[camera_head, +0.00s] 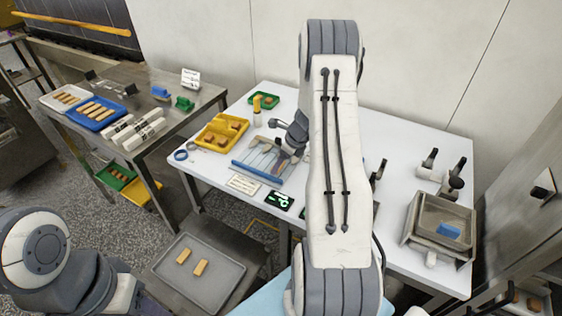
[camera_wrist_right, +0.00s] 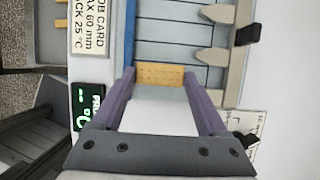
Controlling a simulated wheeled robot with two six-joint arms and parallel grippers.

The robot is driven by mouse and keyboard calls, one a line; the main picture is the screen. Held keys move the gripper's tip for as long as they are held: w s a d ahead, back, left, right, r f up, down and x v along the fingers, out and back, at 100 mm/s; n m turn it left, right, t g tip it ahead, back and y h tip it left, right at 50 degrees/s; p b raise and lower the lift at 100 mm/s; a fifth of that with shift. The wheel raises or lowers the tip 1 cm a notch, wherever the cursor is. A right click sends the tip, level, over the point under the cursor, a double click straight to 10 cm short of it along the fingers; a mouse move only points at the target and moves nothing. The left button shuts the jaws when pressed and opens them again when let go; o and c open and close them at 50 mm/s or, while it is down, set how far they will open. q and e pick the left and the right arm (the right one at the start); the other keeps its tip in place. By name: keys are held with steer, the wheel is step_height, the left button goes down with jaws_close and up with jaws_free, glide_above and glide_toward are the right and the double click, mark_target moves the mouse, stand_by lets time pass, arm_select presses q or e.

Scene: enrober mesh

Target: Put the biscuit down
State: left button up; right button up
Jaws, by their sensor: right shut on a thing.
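In the right wrist view, my right gripper (camera_wrist_right: 160,82) is shut on a tan biscuit (camera_wrist_right: 160,74), held crosswise between the purple fingertips. The biscuit is over or close to the near part of the slatted grey mesh (camera_wrist_right: 175,50); whether it touches cannot be told. In the head view, my right gripper (camera_head: 284,160) is low over the mesh unit (camera_head: 262,158) with its blue front edge, and the held biscuit cannot be made out there. My left arm shows at the lower left, but its gripper is out of view.
A yellow tray (camera_head: 238,124) with brown pieces stands left of the mesh. A job card (camera_head: 243,184) and a green-digit display (camera_head: 279,200) lie in front. A grey tray (camera_head: 222,285) with two biscuits is lower down. A steel hopper (camera_head: 415,217) stands at right.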

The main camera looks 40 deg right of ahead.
steer(key=o, duration=0.9)
steer(key=shift+r, duration=0.2)
steer(key=v, duration=1.3)
steer(key=s+a+r+n+g+y, duration=0.1)
steer(key=a+r+n, duration=0.2)
steer(key=a+n, duration=0.85)
steer(key=s+a+r+n+g, duration=0.1)
steer(key=a+r+n+g, duration=0.35)
steer(key=a, duration=1.15)
steer(key=s+a+n, duration=0.4)
steer(key=s+n, duration=0.3)
steer(key=s+a+n+t+h, duration=0.1)
steer(key=s+a+n, duration=0.3)
steer(key=s+n, duration=0.3)
steer(key=s+a+n, duration=0.4)
steer(key=s+n, duration=0.3)
steer(key=n, duration=0.2)
steer(key=shift+s+a+r+h+p, duration=0.2)
steer(key=shift+r+h+p, duration=0.1)
steer(key=shift+h+p, duration=0.1)
steer(key=shift+w, duration=0.1)
